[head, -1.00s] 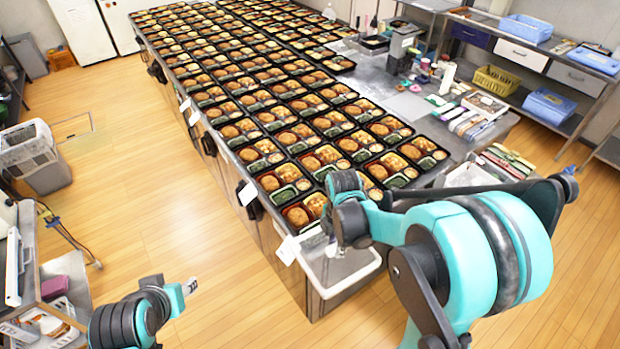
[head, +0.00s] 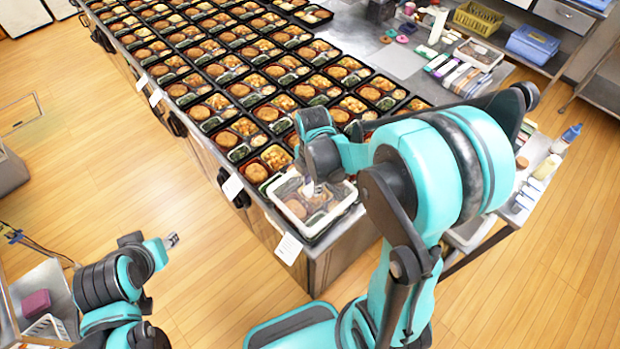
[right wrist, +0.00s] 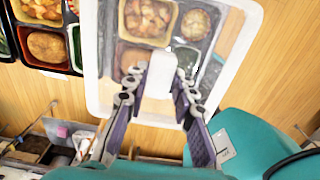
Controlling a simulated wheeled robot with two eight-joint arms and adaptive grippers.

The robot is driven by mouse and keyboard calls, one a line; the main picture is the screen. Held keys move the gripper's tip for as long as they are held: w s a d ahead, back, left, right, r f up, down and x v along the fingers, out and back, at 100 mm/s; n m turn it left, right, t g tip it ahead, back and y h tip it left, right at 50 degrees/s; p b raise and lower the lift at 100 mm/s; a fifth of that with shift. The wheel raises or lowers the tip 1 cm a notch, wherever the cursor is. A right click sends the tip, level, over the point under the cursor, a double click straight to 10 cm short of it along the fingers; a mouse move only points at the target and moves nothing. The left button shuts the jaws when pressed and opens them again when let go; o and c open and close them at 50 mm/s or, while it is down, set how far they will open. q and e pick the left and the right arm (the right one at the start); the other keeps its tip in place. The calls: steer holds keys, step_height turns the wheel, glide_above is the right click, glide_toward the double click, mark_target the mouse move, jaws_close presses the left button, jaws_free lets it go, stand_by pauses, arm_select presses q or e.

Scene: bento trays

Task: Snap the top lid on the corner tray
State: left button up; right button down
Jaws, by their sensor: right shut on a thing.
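The corner tray (head: 316,238) is black and sits at the table's near corner, with food showing through the clear top lid (head: 352,188). In the right wrist view, the lid (right wrist: 98,90) has a whitish rim and lies over the tray's compartments (right wrist: 150,18), overhanging toward the camera. I cannot tell whether its rim touches the tray all round. My right gripper (head: 316,190) is shut on the lid from above; its fingers also show in the right wrist view (right wrist: 160,85). My left gripper (head: 171,240) is over the floor, away from the table, its fingers too small to read.
Several rows of open filled bento trays (head: 225,105) cover the table right behind the corner tray. A side shelf with bottles (head: 566,138) stands at the right. Wooden floor (head: 110,200) is clear to the left of the table.

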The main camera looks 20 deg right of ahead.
steer(key=shift+f+b, duration=2.25)
steer(key=shift+f, duration=0.65)
steer(key=shift+f+b, duration=0.2)
steer(key=shift+b, duration=0.1)
steer(key=shift+f, duration=0.15)
steer(key=shift+f+b, duration=0.2)
steer(key=shift+b, duration=0.15)
steer(key=shift+f+b, duration=0.75)
steer(key=shift+f, duration=0.05)
steer(key=shift+f, duration=0.2)
steer(key=c, duration=0.6)
jaws_free()
